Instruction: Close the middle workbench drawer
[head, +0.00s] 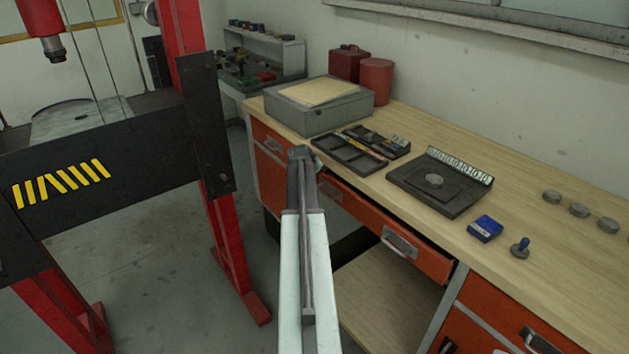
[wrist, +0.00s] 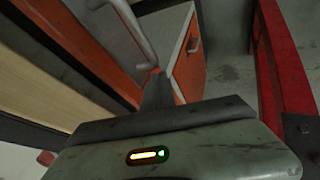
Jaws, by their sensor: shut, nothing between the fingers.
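The middle workbench drawer (head: 432,262) has an orange front with metal handles, below the wooden bench top. Its front appears to stand out a little from the bench edge; my arm covers part of its left end. In the wrist view an orange front (wrist: 88,45) with a bar handle (wrist: 132,32) runs along the upper left. My gripper (head: 301,154) is shut and empty, near the left end of this drawer in the head view. In the wrist view its fingers (wrist: 157,88) appear close to the handle's lower end; contact cannot be told.
An orange cabinet (head: 270,180) stands at the bench's left end. The bench top (head: 545,235) carries a grey box (head: 318,115), black trays and a dark plate (head: 440,195). A red press post (head: 228,230) stands left of my arm, with clear floor between.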

